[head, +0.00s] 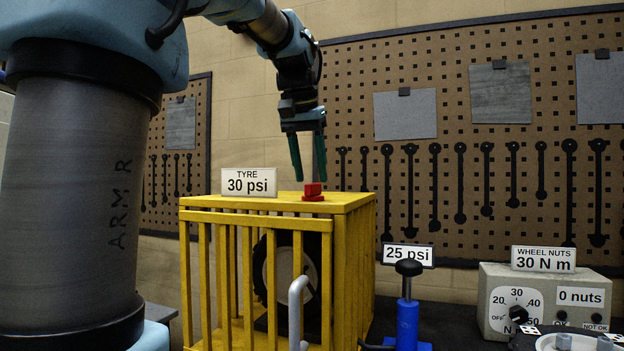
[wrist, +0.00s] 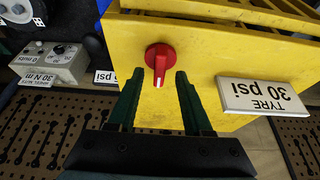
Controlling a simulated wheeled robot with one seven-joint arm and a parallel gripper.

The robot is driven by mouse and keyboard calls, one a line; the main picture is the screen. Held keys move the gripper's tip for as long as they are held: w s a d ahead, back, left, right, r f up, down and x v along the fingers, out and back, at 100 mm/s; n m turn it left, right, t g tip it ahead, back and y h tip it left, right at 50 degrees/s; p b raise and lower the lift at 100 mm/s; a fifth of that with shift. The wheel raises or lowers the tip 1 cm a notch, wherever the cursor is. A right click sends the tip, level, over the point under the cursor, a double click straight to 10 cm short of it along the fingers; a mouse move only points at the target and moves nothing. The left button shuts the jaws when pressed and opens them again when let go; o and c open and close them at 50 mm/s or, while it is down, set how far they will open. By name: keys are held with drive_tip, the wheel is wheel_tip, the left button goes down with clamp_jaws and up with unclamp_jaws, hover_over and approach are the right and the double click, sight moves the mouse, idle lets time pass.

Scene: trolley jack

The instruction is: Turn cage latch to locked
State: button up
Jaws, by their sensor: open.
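The red cage latch (head: 313,192) is a small knob on top of the yellow cage (head: 350,202). In the wrist view the latch (wrist: 160,58) is a round red knob with a raised grip and a pale line, the line pointing toward my gripper. My gripper (head: 308,178) points down from above, its two green fingers spread to either side of the latch in the head view. In the wrist view my gripper (wrist: 158,80) is open and empty, with fingertips just short of the knob. I cannot tell whether they touch it. A tyre (head: 290,280) stands inside the cage.
A "TYRE 30 psi" sign (head: 249,183) stands on the cage top, left of the latch. A blue pump (head: 407,315) with a black handle and a grey control box (head: 495,300) stand to the right. A grey handle (head: 297,310) rises before the cage.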

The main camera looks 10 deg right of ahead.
drive_tip(key=shift+x, duration=1.25)
drive_tip(key=shift+c, duration=0.3)
clamp_jaws()
